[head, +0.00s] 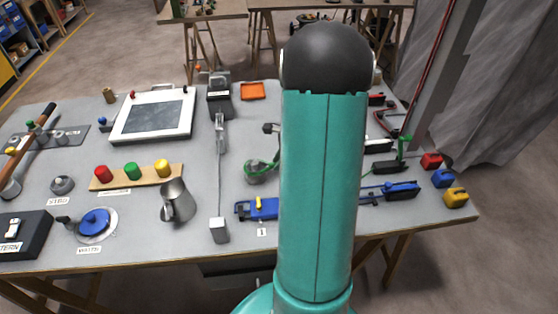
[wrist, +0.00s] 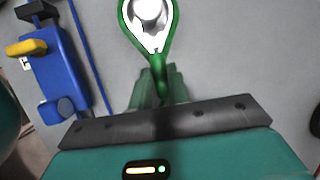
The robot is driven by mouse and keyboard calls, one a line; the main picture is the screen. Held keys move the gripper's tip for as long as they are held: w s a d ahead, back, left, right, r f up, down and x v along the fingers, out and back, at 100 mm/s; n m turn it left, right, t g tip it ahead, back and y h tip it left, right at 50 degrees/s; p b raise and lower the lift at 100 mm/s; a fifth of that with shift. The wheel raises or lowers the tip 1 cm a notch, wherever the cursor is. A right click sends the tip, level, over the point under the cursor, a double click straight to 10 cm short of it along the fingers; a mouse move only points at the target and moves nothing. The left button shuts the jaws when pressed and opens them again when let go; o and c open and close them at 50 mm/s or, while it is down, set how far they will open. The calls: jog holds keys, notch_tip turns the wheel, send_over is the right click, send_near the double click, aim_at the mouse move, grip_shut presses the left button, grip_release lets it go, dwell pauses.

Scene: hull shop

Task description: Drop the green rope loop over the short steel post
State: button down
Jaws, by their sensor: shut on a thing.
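In the wrist view my gripper (wrist: 158,82) is shut on the tail end of the green rope loop (wrist: 126,24). The loop opens out beyond the fingertips, toward the top of the picture. The round top of the short steel post (wrist: 150,9) shows inside the loop's outline, with a pale disc around it. I cannot tell whether the loop is above the post or down around it. In the head view the green loop (head: 262,164) shows just left of my arm, which hides my gripper.
A blue tool with a yellow lever (wrist: 52,65) lies left of the loop in the wrist view. Coloured blocks (head: 443,178) lie at the right edge.

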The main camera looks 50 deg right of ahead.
jog(key=shift+f, duration=0.45)
dwell(0.4)
jog(key=c, duration=0.9)
grip_release()
jog(key=shift+o, duration=0.2)
jog(key=shift+r, duration=4)
